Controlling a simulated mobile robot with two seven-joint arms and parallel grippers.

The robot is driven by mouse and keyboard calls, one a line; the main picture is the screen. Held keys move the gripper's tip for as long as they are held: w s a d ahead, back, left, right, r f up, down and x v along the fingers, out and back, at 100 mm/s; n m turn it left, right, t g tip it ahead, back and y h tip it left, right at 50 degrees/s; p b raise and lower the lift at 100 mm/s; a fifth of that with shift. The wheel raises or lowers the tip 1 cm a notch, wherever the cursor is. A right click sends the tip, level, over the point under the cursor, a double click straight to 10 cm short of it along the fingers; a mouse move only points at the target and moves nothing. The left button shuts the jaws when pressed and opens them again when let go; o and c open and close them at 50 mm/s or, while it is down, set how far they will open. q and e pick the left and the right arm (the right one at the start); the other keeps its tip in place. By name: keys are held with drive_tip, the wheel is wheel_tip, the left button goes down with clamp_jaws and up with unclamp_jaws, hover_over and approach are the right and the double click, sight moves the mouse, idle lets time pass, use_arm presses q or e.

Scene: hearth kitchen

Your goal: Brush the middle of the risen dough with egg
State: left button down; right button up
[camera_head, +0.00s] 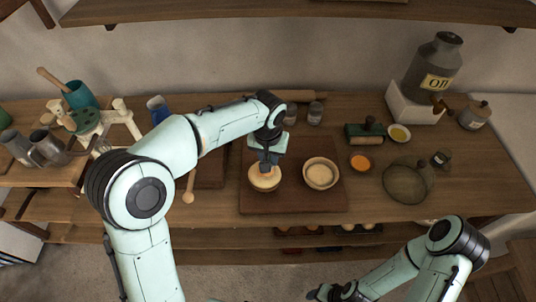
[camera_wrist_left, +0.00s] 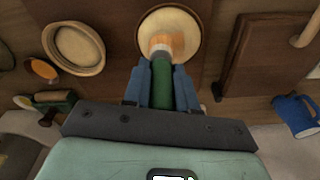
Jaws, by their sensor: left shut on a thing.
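My left gripper (camera_head: 267,162) is shut on a brush with a green handle (camera_wrist_left: 162,85) and pale orange bristles (camera_wrist_left: 160,45). The brush points at a round pale dough in a bowl (camera_head: 265,178), which also shows in the left wrist view (camera_wrist_left: 172,22). The bristles overlap the middle of the dough; whether they touch it I cannot tell. A second bowl with pale contents (camera_head: 321,173) stands just to the right, apart from the brush. A small dish of orange liquid (camera_head: 360,162) stands further right. My right gripper (camera_head: 325,292) is low in the head view, far from the dough, its fingers unclear.
Both bowls stand on a dark wooden board (camera_head: 290,203). A glass bowl (camera_head: 408,182), a yellow-filled dish (camera_head: 399,133) and a green-and-wood tool (camera_head: 365,131) are at the right. Two jars (camera_head: 315,112) stand behind. A wooden spoon (camera_head: 189,188) lies left of the board.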

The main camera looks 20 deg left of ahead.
use_arm(q)
drive_tip(key=shift+f+b, duration=0.45)
drive_tip(key=shift+f, duration=0.6)
use_arm(e)
drive_tip(key=shift+s+f, duration=0.55)
drive_tip(key=shift+f, duration=0.05)
drive_tip(key=shift+w+r, duration=0.1)
